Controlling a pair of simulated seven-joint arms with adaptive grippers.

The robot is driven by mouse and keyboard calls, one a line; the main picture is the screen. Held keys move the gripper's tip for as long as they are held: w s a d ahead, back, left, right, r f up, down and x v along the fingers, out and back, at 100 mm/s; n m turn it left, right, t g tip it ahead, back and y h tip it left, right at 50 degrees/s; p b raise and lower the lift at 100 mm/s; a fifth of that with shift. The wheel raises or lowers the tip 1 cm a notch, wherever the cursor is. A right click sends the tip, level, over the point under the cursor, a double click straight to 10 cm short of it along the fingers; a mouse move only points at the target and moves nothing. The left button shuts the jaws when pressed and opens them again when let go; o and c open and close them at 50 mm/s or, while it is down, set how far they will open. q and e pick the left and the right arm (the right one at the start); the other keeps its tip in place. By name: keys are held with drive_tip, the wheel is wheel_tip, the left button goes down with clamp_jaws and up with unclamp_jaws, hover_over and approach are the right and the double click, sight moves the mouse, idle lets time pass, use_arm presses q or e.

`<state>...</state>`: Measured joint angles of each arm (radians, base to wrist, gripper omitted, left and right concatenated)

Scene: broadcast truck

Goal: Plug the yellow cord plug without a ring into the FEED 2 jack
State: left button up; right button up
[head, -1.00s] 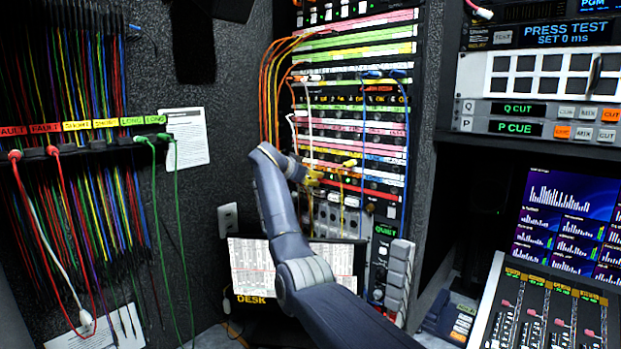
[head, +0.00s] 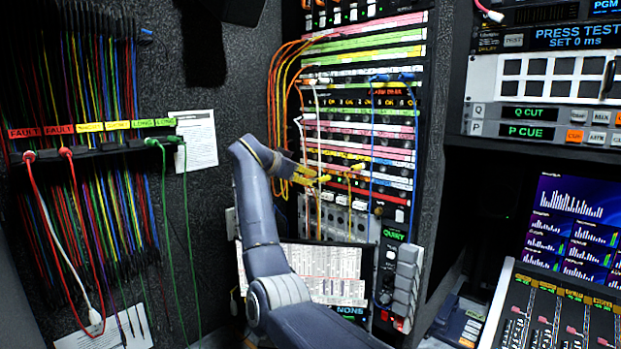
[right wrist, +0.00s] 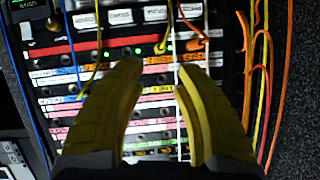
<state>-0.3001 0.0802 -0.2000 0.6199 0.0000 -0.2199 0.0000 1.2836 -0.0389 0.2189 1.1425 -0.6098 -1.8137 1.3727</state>
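My right gripper (right wrist: 158,68) has its two yellow fingers apart, with nothing gripped between the tips. In the head view it reaches the rack's lower rows from the left (head: 318,179). One yellow cord plug (right wrist: 161,47) sits at a rack row just beyond the fingertips, beside an orange plug (right wrist: 197,44). Another yellow plug (right wrist: 74,91) is at a different row, to the left in the wrist view; it also shows in the head view (head: 357,166). I cannot make out rings on the plugs or the FEED 2 label. My left gripper is not in view.
A white cord (right wrist: 179,105) runs between the fingers in the wrist view. Orange cords (head: 275,95) loop along the rack's left side and blue cords (head: 371,140) hang at its right. A monitor (head: 330,270) stands below the rack. Cords hang on the left wall.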

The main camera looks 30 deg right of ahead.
drive_tip(key=shift+v, duration=1.3)
